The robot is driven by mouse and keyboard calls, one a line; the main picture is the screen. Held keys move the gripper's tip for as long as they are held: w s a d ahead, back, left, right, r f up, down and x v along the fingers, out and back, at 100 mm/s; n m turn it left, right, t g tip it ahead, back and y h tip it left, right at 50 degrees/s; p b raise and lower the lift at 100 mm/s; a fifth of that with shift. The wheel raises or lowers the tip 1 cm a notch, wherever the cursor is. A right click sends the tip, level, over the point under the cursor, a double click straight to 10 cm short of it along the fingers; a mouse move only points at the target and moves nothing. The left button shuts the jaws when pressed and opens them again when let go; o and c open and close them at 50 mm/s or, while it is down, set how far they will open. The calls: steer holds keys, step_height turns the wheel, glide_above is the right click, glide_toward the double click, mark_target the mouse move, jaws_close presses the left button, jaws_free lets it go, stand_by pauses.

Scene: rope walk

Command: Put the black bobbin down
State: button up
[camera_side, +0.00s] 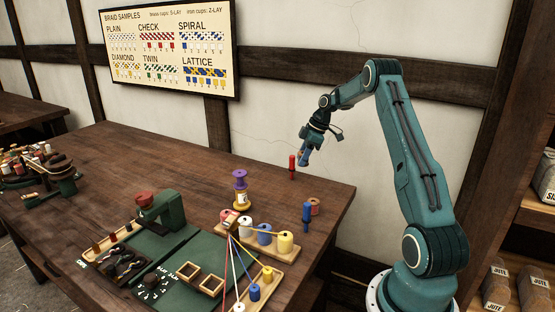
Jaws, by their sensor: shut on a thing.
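My gripper (304,153) is above the far right part of the table, pointing down and tilted. It is shut on a small, dark bluish thing whose shape is mostly hidden by the fingers. I cannot tell whether this is the black bobbin, and no other clearly black bobbin shows. A red bobbin (292,167) stands upright just below and left of my gripper. A blue bobbin (306,216) stands upright nearer the right table edge.
A wooden rack (284,255) holds several thread spools. A purple and yellow spool stack (241,189) stands left of the bobbins. A green braiding machine (165,215) and a dark tray (104,263) are at the front left. The table's back middle (150,160) is clear.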

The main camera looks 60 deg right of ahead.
step_height(320, 180, up, 8)
steer(key=shift+f, duration=0.25)
steer(key=shift+w, duration=0.1)
stand_by(0.5)
steer(key=shift+w+a+f+m, duration=0.1)
steer(key=shift+w+m, duration=0.3)
steer(key=shift+w, duration=0.2)
steer(key=w+a+m+h, duration=0.2)
steer(key=w+a+m, duration=0.1)
steer(key=w+m, duration=0.4)
steer(key=w+a+m+h, duration=0.2)
steer(key=w+a+m, duration=0.15)
steer(key=w, duration=0.65)
steer(key=shift+m, duration=0.25)
steer(key=f, duration=1.5)
steer(key=shift+s+d+f, duration=0.15)
steer(key=shift+d, duration=0.2)
steer(key=shift+f, duration=2.1)
